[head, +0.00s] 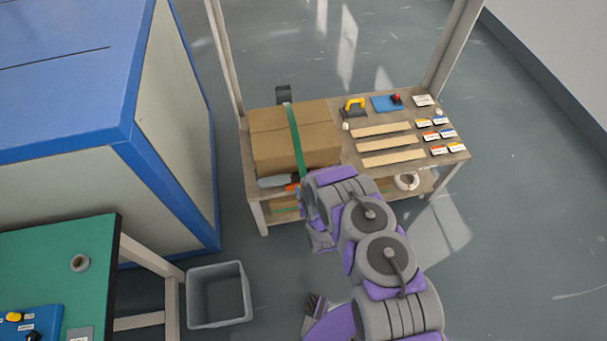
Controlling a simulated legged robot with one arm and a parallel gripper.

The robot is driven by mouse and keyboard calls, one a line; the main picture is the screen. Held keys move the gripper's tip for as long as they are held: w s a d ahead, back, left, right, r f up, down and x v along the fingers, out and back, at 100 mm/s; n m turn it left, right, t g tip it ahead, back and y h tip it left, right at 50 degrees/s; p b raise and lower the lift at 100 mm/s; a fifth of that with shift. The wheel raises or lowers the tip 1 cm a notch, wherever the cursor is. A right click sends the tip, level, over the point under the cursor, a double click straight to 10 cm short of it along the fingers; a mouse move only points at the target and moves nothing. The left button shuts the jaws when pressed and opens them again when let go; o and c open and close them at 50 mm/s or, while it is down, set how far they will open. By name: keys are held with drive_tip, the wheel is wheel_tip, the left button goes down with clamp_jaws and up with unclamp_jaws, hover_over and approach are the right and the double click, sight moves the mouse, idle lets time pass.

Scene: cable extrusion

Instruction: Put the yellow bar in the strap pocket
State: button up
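A cardboard box (270,130) sits on the left of the wooden bench, with a green strap (296,138) running over its top and down its front. I cannot make out a strap pocket. No plain yellow bar is clear. My gripper (306,190) is at the bench's front edge, just below the box. My own arm hides its fingers, so I cannot see whether it holds anything.
Small grey and orange items (272,182) lie at the bench's front left. Labelled cards (438,135) and a blue tool (387,103) are at the right. A grey bin (218,294) stands on the floor. Posts rise from the bench's back.

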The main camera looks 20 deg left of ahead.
drive_tip(key=s+d+p, duration=0.1)
drive_tip(key=s+d, duration=0.2)
drive_tip(key=s, duration=0.3)
drive_tip(key=shift+d+r, duration=0.25)
drive_tip(key=shift+r, duration=0.05)
drive_tip(key=shift+w, duration=0.1)
